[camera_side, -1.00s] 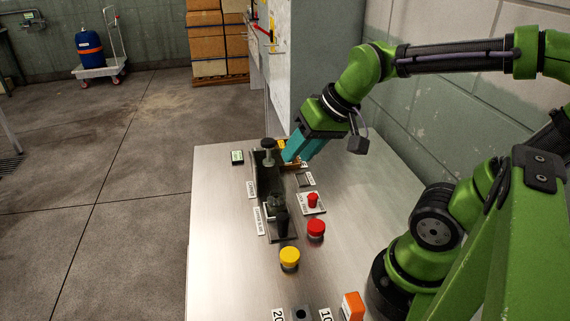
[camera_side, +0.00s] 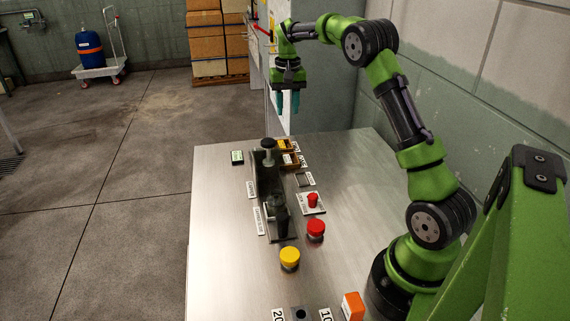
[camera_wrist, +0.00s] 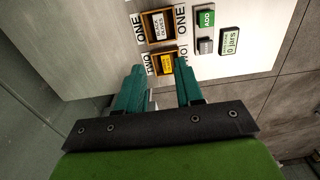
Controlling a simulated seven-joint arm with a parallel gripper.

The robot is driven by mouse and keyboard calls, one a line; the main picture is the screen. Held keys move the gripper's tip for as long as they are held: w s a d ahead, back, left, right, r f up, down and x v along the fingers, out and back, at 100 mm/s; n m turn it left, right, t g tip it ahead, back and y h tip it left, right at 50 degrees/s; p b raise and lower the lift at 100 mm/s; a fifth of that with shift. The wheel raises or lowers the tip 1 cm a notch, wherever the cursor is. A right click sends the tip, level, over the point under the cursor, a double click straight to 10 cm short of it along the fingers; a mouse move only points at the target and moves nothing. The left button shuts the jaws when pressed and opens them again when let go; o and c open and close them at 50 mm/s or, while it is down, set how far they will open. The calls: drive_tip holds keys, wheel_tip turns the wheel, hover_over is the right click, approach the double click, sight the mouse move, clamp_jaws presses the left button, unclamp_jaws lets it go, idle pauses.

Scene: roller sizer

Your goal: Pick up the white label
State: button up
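The white label (camera_wrist: 159,24), with dark print that seems to read "OLIVES", lies in a wooden tray marked ONE (camera_wrist: 146,36). It also shows in the side view as a small pale patch (camera_side: 287,159). A yellow label (camera_wrist: 166,64) lies in the neighbouring tray marked TWO (camera_wrist: 152,73), nearer my fingers in the wrist view. My gripper (camera_wrist: 160,66) is open and empty, its teal fingers apart. In the side view my gripper (camera_side: 288,106) hangs pointing down, well above and beyond the trays at the table's far end.
A dark roller device (camera_side: 268,190) stands left of the trays. A red button (camera_side: 316,228), a yellow button (camera_side: 289,257) and an orange block (camera_side: 353,306) are nearer the camera. A small display reading "0 jars" (camera_wrist: 230,40) sits beside a green ADD button (camera_wrist: 207,18). The table's right is clear.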

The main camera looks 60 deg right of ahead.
sight(287, 158)
drive_tip(key=f, duration=1.7)
drive_tip(key=shift+s+a, duration=0.15)
drive_tip(key=shift+a, duration=0.05)
drive_tip(key=shift+c, duration=0.3)
clamp_jaws()
